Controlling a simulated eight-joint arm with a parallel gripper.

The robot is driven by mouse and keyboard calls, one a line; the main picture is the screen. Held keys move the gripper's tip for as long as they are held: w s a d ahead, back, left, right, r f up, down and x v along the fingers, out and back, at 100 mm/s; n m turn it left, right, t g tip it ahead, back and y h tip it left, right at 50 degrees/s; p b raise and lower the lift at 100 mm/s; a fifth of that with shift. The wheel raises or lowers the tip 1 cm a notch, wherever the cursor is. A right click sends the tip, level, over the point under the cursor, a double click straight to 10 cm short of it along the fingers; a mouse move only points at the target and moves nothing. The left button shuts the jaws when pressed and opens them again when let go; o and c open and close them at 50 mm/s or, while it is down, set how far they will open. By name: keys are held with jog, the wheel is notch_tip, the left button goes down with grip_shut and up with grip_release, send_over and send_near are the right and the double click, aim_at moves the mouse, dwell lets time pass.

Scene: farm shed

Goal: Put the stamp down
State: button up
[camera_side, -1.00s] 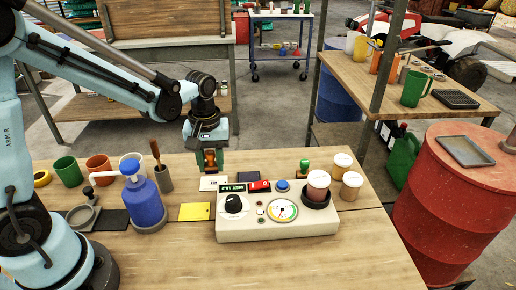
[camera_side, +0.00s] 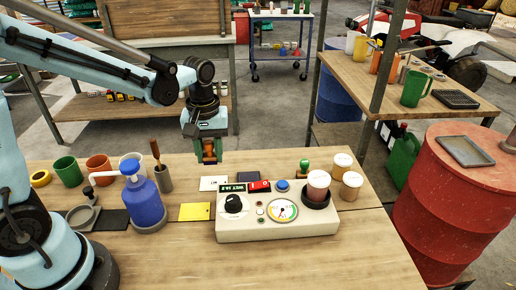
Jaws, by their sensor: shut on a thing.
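My gripper (camera_side: 208,158) is shut on an orange-brown stamp (camera_side: 209,149), which it holds upright above the back of the wooden table. The fingers partly hide the stamp, and its lower end is small and hard to make out. A white card (camera_side: 213,184) lies on the table just below and in front of it. A dark pad (camera_side: 247,176) lies to the card's right. Another stamp with a green handle (camera_side: 305,165) stands farther right, behind the measuring device.
The beige measuring device (camera_side: 278,228) fills the table's middle, with lidded cups (camera_side: 351,185) at its right. The table's front (camera_side: 260,268) is clear.

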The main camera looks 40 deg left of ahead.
jog(key=w+d+r, duration=0.3)
jog(key=w+d, duration=0.8)
jog(key=f, duration=0.5)
jog(key=shift+w+d+f, duration=0.1)
jog(key=shift+w+d, duration=0.2)
jog(key=shift+d, duration=0.05)
jog(key=shift+f, duration=2.35)
jog(key=shift+f, duration=0.15)
jog(key=o, duration=0.8)
jog(key=shift+o, duration=0.2)
